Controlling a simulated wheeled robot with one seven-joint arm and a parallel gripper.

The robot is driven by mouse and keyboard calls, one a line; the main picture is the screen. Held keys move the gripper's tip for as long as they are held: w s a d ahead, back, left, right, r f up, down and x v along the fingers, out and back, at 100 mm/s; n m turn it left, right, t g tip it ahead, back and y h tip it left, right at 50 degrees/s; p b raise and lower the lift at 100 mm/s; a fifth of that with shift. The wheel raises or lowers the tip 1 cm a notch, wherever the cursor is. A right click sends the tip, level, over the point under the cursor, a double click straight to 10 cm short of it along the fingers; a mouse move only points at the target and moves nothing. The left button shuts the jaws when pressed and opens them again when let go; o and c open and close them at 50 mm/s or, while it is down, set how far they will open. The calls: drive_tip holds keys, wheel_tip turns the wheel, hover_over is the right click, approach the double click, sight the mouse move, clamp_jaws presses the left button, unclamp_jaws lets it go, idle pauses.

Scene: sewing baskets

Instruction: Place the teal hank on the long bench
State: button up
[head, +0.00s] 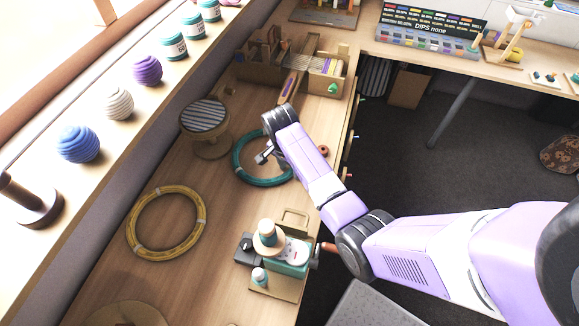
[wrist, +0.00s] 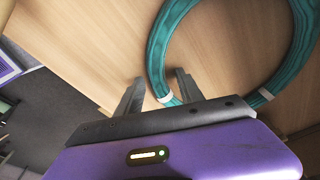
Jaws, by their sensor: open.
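The teal hank (head: 262,184) is a ring with pale ties, lying flat on a wooden bench top (head: 215,235) in the head view. In the wrist view the teal hank (wrist: 155,55) is large. My gripper (wrist: 159,77) is open there, with its two fingers either side of the ring's near-left strand, close to a white tie. Whether the fingers touch it I cannot tell. Which bench is the long bench is not marked.
A yellow hank (head: 135,240) lies lower left; a striped round stool-like stand (head: 205,115) is left of the teal hank. A teal machine (head: 285,258) stands below, a wooden box (head: 325,75) above. Another bench (head: 430,50) runs along the back right.

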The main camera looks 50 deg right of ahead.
wheel_tip(320, 180, up, 12)
drive_tip(key=a, duration=0.1)
drive_tip(key=shift+a, duration=0.4)
idle(0.6)
